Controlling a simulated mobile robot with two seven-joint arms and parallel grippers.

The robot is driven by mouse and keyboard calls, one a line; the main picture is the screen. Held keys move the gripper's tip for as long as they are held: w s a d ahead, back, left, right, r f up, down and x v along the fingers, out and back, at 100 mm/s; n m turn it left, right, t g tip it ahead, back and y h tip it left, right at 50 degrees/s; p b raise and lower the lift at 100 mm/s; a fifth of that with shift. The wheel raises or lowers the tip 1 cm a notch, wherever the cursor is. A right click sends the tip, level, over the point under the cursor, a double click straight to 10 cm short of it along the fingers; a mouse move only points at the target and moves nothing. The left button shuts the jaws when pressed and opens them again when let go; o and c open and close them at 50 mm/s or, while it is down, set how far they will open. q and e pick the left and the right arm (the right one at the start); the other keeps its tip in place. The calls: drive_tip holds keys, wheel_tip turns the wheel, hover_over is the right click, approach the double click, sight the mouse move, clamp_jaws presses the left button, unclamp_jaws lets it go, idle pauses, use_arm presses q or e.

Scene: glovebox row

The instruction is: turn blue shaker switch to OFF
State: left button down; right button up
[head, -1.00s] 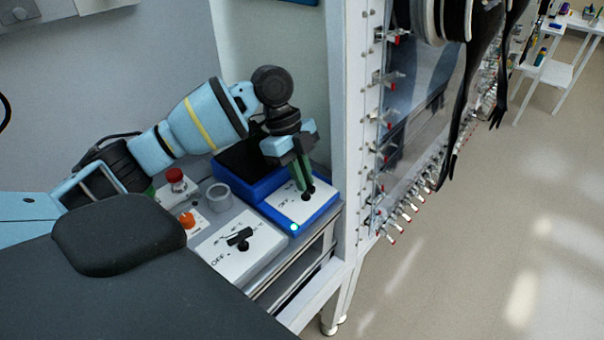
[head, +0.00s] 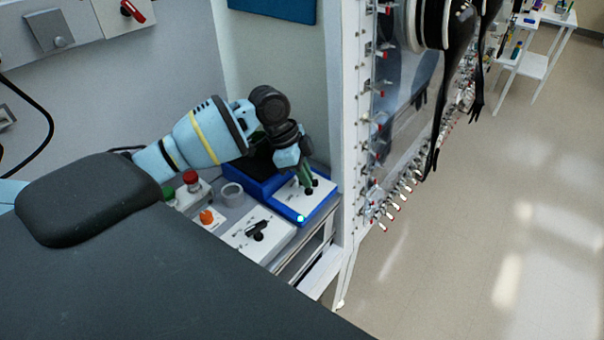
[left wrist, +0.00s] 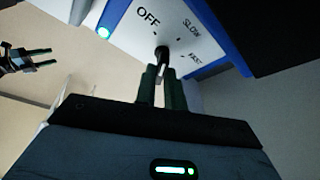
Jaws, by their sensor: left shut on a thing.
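The blue shaker (head: 318,208) stands on the bench beside the white post, with a white panel and a lit cyan lamp (head: 300,218). My left gripper (head: 305,178) reaches down to its black switch (head: 308,190). In the left wrist view, the green fingers of my left gripper (left wrist: 156,80) are shut on the black switch (left wrist: 162,52). The panel (left wrist: 178,33) reads OFF, SLOW and FAST, and its lamp (left wrist: 103,33) glows. The switch's exact setting is hard to tell. My right gripper (left wrist: 42,58) shows far left in the left wrist view, fingers apart and empty.
A white switch box (head: 270,245) with a black knob stands in front of the shaker. A grey ring (head: 232,194), a red button (head: 190,178) and an orange knob (head: 206,216) are to the left.

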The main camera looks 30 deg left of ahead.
idle(0.4)
use_arm(q)
drive_tip(key=c, duration=1.5)
unclamp_jaws()
drive_tip(key=shift+v, duration=3.95)
